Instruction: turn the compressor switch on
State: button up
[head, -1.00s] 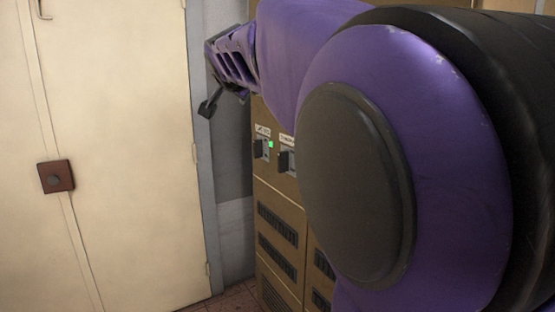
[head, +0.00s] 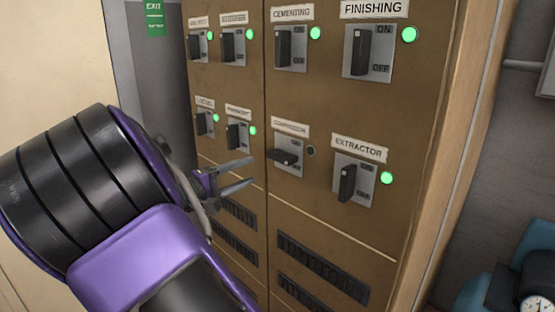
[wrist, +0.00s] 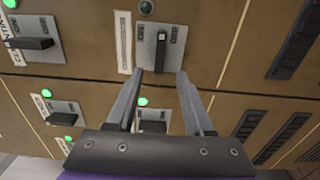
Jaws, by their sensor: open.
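The compressor switch (head: 285,157) is on the brown cabinet front, below its label. Its dark handle lies sideways, and the lamp (head: 311,151) beside it is dark. In the wrist view the switch (wrist: 162,45) is straight ahead, just beyond the fingertips, with the dark lamp (wrist: 145,7) above it. My gripper (head: 251,170) is open and empty, to the left of the switch in the head view. The fingers also show in the wrist view (wrist: 166,76), spread, with their tips near the lower edge of the switch plate. Contact cannot be told.
Other switches with upright handles and green lamps surround it: cementing (head: 290,48) above, extractor (head: 348,181) to the right, finishing (head: 367,52) upper right. Vent slots (head: 322,268) lie below. A blue machine with a gauge (head: 535,306) stands at the lower right.

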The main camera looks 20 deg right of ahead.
aim_at(277, 159)
jog(key=x, duration=1.2)
jog(key=shift+w+d+b, duration=0.1)
jog(key=shift+b, duration=0.2)
grip_shut()
